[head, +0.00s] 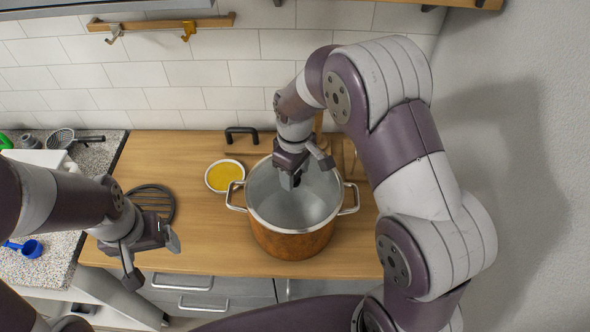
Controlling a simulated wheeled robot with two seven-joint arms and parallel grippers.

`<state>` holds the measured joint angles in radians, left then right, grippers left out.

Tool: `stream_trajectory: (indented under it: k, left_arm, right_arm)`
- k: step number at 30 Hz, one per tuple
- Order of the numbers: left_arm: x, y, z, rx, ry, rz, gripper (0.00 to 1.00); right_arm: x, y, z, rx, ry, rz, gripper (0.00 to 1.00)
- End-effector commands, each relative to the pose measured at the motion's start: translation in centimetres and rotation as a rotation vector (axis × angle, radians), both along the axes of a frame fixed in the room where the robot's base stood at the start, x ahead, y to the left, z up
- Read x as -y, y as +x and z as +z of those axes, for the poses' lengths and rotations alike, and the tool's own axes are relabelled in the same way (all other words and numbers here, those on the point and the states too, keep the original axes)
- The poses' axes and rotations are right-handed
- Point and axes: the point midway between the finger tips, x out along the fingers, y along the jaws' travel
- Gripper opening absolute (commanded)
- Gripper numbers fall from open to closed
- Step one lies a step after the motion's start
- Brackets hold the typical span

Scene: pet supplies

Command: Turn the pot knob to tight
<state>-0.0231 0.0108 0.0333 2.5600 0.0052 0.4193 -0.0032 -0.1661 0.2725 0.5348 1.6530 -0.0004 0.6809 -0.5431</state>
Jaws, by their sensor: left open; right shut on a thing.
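A copper-coloured pot (292,244) with a pale grey top or interior and two metal side handles stands on the wooden counter. My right gripper (304,172) points down over the pot, toward its back half. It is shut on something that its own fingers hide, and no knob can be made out. I cannot tell whether the pale surface is a lid or the pot's inside. My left gripper (153,260) is open and empty, over the counter's front edge, left of the pot and apart from it.
A small bowl of yellow contents (224,176) stands close to the pot's left handle. A dark round trivet (152,196) lies behind my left gripper. A blue scoop (32,248) and a strainer (60,138) lie on the speckled counter at left. A tiled wall is behind.

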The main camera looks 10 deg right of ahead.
Motion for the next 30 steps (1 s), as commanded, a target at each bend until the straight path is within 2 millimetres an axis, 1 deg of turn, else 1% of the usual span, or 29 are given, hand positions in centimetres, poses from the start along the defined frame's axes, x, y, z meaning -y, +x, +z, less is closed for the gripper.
stream_trajectory:
  k: [1, 21, 30]
  left_arm:
    - [0.00, 0.00, -0.07, 0.000, 0.000, 0.000, 0.84]
    - [0.00, -0.01, -0.11, 0.000, 0.000, 0.000, 0.84]
    - [0.00, 0.00, -0.11, 0.000, 0.000, 0.000, 0.84]
  right_arm:
    - [-0.01, -0.36, -0.36, -0.012, -0.001, -0.039, 0.23]
    - [-0.36, -0.40, -0.31, -0.009, -0.003, -0.673, 0.23]
    - [-0.51, -0.33, -0.26, -0.007, -0.003, -0.909, 0.23]
